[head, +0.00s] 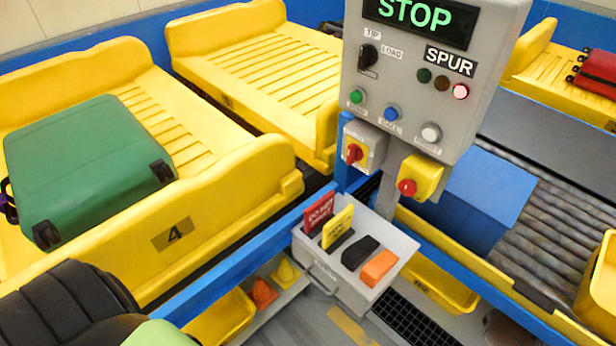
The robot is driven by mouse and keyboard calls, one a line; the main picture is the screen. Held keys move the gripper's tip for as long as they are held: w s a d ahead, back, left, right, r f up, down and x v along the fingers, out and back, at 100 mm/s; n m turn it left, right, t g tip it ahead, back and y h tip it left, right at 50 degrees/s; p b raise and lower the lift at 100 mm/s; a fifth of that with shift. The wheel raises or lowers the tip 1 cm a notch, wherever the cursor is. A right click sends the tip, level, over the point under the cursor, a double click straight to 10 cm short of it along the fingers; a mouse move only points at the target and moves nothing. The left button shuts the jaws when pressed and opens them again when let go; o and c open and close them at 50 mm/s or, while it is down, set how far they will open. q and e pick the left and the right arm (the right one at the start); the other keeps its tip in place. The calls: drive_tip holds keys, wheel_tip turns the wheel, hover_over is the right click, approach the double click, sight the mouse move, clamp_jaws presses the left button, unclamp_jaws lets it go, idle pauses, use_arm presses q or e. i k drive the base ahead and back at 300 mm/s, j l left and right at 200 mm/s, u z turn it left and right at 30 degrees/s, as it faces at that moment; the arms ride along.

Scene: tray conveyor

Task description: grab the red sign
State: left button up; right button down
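The red sign (318,210) stands upright in the left part of a small light-grey tray (328,264), with white lettering on its face. A yellow sign (338,226) stands just to its right, close beside it. A black block (360,253) and an orange block (380,267) lie in the same tray. Neither of my grippers is in view. A black, rounded part and a light-green part at the lower left seem to be mine, but no fingers show.
A grey control panel (412,122) reading STOP stands behind the tray, with a red rotary switch (354,153) and a red-knobbed yellow box (415,180) below. A blue rail runs at the tray's left. A green suitcase (85,165) lies on a yellow conveyor tray (215,215).

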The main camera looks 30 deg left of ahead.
sight(320, 214)
drive_tip(key=u, duration=0.85)
